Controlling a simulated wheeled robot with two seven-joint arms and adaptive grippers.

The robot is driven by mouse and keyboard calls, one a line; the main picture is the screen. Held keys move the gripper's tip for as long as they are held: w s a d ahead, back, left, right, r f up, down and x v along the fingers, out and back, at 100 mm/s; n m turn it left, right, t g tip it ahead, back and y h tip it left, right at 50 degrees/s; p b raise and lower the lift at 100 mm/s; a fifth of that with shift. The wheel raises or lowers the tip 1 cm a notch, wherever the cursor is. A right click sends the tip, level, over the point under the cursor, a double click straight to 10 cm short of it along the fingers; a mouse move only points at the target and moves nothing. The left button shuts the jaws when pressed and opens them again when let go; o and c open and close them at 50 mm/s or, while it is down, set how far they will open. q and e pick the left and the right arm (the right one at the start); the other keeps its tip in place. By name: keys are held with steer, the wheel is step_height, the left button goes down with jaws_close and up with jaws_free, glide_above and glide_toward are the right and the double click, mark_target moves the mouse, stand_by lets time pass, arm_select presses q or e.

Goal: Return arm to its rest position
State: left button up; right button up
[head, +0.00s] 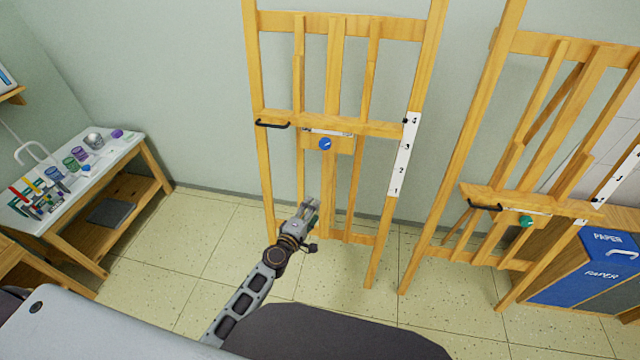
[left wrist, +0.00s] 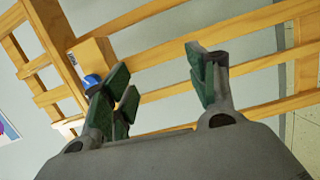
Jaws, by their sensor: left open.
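My left gripper (head: 309,211) is in front of the lower part of the middle wooden easel (head: 262,85) in the head view. Its arm comes up from the bottom of the picture. In the left wrist view my left gripper (left wrist: 165,90) has its two fingers well apart, with nothing between them. The easel's blue knob (head: 325,143) is above the gripper in the head view and beside the left finger in the left wrist view (left wrist: 92,82). I cannot tell whether the gripper touches the easel. My right gripper is not in view.
A second easel (head: 481,110) with a green knob stands at right, before a blue paper bin (head: 575,284). A white-topped table (head: 120,150) with cups and tools stands at left. Tiled floor (head: 225,245) is bare between table and middle easel.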

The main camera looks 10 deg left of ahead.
arm_select(q)
steer(key=s+a+f+m+g, duration=0.1)
steer(key=s+f+m+g, duration=0.4)
steer(key=f, duration=0.6)
steer(key=s+a+f+m+g+y, duration=0.1)
steer(key=s+f+m, duration=0.3)
steer(key=s+f, duration=0.5)
steer(key=s+a+f+m+g, duration=0.15)
steer(key=s+f+m, duration=0.3)
steer(key=f, duration=0.85)
steer(key=s+a+f+m+g, duration=0.1)
steer(key=s+f, duration=0.4)
steer(key=s, duration=0.5)
steer(key=s+a+f+m+g+y, duration=0.1)
steer(key=s+a+f+m+g, duration=0.1)
steer(key=s, duration=0.9)
steer(key=s+a+f+m+g+y, duration=0.1)
steer(key=s+a+f+g, duration=0.2)
steer(key=s+f, duration=0.5)
steer(key=s+g, duration=0.1)
steer(key=s, duration=0.2)
steer(key=shift+s+a, duration=0.15)
steer(key=shift+a, duration=0.1)
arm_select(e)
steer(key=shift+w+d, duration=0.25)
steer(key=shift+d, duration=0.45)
arm_select(q)
steer(key=shift+f+m, duration=0.1)
steer(key=shift+m, duration=0.15)
